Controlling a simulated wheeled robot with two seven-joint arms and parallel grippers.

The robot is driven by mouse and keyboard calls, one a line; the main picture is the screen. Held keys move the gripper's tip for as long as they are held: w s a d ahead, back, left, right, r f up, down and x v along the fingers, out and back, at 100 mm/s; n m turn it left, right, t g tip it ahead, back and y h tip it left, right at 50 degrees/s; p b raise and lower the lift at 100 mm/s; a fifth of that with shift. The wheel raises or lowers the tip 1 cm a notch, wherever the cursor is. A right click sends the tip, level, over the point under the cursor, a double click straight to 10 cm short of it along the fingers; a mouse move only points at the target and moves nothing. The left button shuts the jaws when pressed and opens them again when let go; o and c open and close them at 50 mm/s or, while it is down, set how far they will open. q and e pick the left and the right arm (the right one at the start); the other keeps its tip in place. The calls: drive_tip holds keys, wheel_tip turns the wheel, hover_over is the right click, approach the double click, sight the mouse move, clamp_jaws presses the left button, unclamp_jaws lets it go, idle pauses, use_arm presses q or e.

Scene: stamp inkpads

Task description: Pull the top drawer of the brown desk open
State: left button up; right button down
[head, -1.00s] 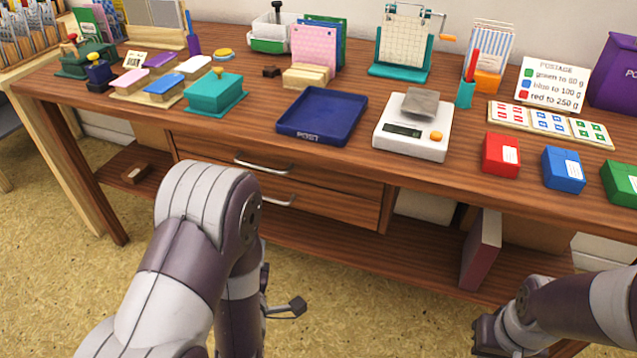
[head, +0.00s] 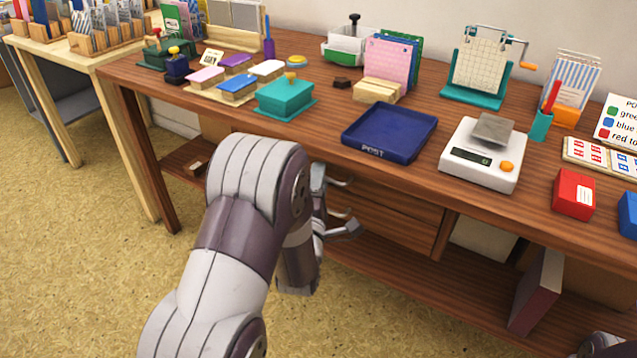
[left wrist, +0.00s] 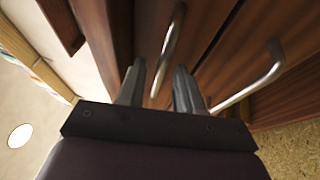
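The brown desk (head: 130,72) has two drawers under its top, and the top drawer (head: 398,194) looks shut. Its metal handle (head: 338,183) is partly hidden by my left gripper. My left gripper (head: 333,207) is at the drawer fronts with its fingers apart. In the left wrist view, the top drawer's handle (left wrist: 169,45) runs between the two fingers, which are open around its near end. I cannot tell if they touch it. Of my right arm only a dark part shows at the bottom right corner.
The lower drawer's handle (left wrist: 250,82) is close to the right finger in the left wrist view. On the desk top are a blue tray (head: 390,150), a white scale (head: 480,178) and a teal inkpad (head: 285,95). Open floor lies to the left.

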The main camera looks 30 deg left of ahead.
use_arm(q)
clamp_jaws()
idle(1.4)
